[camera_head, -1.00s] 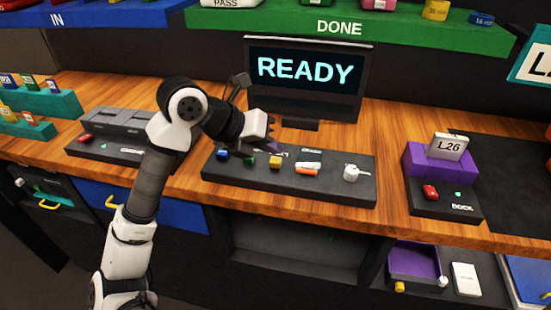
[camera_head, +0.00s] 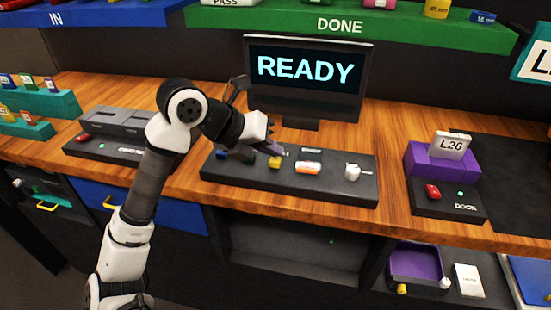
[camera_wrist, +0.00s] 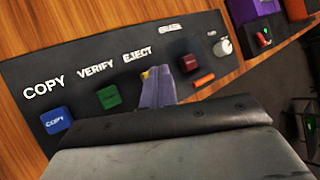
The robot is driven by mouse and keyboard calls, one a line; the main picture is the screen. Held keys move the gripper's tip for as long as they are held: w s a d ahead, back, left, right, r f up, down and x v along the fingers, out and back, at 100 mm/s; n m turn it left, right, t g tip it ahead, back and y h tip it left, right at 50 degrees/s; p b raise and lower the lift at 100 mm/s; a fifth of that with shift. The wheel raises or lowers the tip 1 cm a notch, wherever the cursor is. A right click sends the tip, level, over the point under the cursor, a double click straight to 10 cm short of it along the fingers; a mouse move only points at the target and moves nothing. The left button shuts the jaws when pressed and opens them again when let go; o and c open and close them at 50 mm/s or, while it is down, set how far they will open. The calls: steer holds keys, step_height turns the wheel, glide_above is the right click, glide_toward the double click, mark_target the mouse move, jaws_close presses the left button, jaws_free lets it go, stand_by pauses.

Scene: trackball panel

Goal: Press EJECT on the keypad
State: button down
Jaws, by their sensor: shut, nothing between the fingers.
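The dark keypad panel (camera_head: 335,187) lies on the wooden counter in front of the screen. In the wrist view the label EJECT (camera_wrist: 137,54) stands between VERIFY (camera_wrist: 96,69) and ERASE (camera_wrist: 170,29). The yellow EJECT key (camera_head: 275,162) shows in the head view; in the wrist view only a small yellow corner (camera_wrist: 145,74) is visible, the rest hidden behind my fingers. My gripper (camera_head: 281,150) is shut and empty, its purple fingertips (camera_wrist: 159,70) just above or beside the yellow key. I cannot tell whether they touch it.
The blue COPY key (camera_wrist: 55,120) and green VERIFY key (camera_wrist: 108,96) lie left of my fingers. A red key (camera_wrist: 188,63), an orange bar (camera_wrist: 203,80) and a white knob (camera_wrist: 223,46) lie right. The screen (camera_head: 305,75) reads READY. A purple dock (camera_head: 436,162) stands right.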

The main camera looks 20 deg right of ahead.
mark_target(271, 161)
steer(key=shift+f+b, duration=0.55)
steer(key=shift+b, duration=0.1)
stand_by(0.4)
steer(key=shift+r, duration=0.1)
steer(key=shift+r+p, duration=0.5)
steer(key=shift+r, duration=0.4)
steer(key=shift+r+p, duration=1.35)
steer(key=shift+r, duration=1.15)
